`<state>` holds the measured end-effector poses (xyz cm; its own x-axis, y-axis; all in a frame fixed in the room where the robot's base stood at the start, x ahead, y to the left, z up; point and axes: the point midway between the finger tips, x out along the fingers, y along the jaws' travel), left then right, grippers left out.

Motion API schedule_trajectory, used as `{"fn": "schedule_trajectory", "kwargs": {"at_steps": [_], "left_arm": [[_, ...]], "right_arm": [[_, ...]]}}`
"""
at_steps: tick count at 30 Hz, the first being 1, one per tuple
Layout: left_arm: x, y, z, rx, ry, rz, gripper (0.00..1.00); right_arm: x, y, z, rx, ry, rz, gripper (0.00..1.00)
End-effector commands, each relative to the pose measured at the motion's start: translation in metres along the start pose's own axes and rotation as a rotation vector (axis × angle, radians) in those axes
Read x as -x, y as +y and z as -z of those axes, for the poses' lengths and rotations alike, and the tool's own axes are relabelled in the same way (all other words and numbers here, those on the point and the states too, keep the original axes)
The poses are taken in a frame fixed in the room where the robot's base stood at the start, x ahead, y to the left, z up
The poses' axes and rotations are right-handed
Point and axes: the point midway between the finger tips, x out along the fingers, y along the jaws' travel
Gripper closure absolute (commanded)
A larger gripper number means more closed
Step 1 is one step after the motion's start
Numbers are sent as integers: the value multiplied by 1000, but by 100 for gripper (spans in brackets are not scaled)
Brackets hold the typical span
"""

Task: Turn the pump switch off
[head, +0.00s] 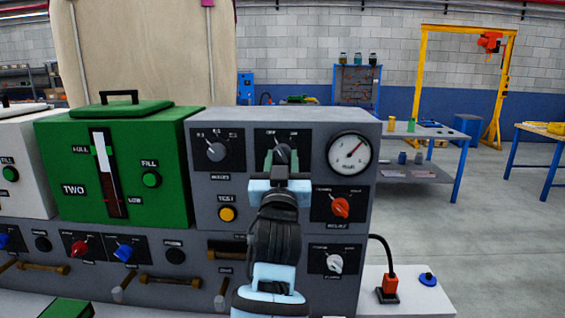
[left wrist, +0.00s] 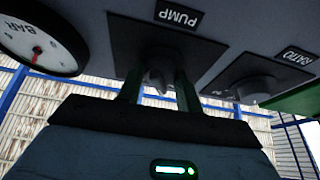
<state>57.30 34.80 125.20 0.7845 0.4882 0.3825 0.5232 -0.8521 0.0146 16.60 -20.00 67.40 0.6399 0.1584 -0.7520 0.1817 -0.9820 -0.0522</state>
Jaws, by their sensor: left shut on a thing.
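The pump switch is a grey knob on a black plate at the top middle of the grey panel (head: 295,187). In the head view the knob (head: 283,152) is partly hidden by my left gripper (head: 281,164), which reaches up to it from below. In the left wrist view the picture is upside down, with the PUMP label (left wrist: 178,17) above the knob (left wrist: 160,72). The two fingers of my left gripper (left wrist: 158,88) stand on either side of the knob, shut on it. Which mark the knob points to is hidden. My right gripper is not in view.
A ratio knob (head: 216,151) sits left of the pump switch, and a round gauge (head: 349,154) right of it. A green tank (head: 174,130) stands left. Free floor lies right.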

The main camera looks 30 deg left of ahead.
Motion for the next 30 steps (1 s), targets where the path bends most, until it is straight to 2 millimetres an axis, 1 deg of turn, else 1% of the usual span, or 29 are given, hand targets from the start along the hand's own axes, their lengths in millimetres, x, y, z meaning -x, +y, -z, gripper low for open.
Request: {"fn": "schedule_trajectory", "kwargs": {"at_steps": [6,7,11,12,23,30], "left_arm": [[0,0,0,2,0,0,88],[0,0,0,2,0,0,62],[0,0,1,1,1,0,45],[0,0,1,1,1,0,43],[0,0,0,0,0,-1,43],[0,-1,-5,1,-1,-2,43]], "right_arm": [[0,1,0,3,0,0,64],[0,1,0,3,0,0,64],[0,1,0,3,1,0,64],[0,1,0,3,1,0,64],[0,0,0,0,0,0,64],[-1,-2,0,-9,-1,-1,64]]}}
